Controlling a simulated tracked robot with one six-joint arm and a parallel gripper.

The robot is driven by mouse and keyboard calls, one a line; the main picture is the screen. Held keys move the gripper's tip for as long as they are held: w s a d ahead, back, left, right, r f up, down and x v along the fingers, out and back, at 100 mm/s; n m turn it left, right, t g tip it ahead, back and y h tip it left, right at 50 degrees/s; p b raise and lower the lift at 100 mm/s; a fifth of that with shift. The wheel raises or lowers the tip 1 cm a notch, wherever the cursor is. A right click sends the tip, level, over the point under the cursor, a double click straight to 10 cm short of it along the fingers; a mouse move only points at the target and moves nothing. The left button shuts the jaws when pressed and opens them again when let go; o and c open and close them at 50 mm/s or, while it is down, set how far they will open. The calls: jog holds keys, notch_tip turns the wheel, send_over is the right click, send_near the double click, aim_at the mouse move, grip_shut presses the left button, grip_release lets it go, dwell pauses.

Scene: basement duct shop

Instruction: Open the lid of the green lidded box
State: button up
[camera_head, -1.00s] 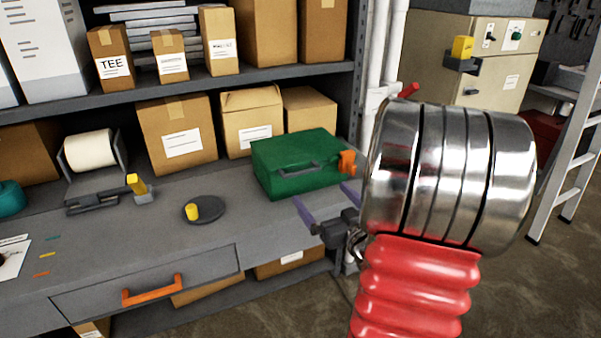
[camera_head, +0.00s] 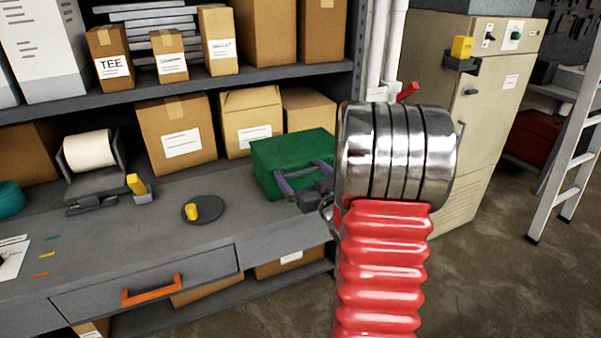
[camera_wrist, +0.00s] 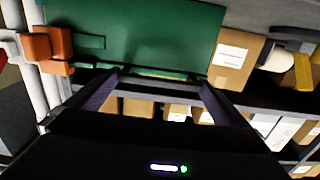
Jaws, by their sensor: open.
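The green lidded box (camera_head: 285,152) sits at the right end of the workbench with its lid down. In the head view my gripper (camera_head: 304,174) is at its front, fingers open and spread over the front handle area, and partly hides it. In the wrist view the green box (camera_wrist: 140,30) fills the top, and my open gripper (camera_wrist: 158,80) has one finger on each side below it, with nothing between them. I cannot tell whether the fingers touch the box.
A dark round disc (camera_head: 212,217) with a yellow piece lies on the workbench (camera_head: 140,240) left of the box. Cardboard boxes (camera_head: 250,120) stand right behind the box. White pipes (camera_head: 390,45) and a beige cabinet (camera_head: 480,110) are to the right.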

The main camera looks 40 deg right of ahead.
jog(key=shift+w+d, duration=0.1)
jog(key=shift+w, duration=0.3)
jog(key=c, duration=1.1)
jog(key=shift+c, duration=0.3)
jog(key=shift+r, duration=0.15)
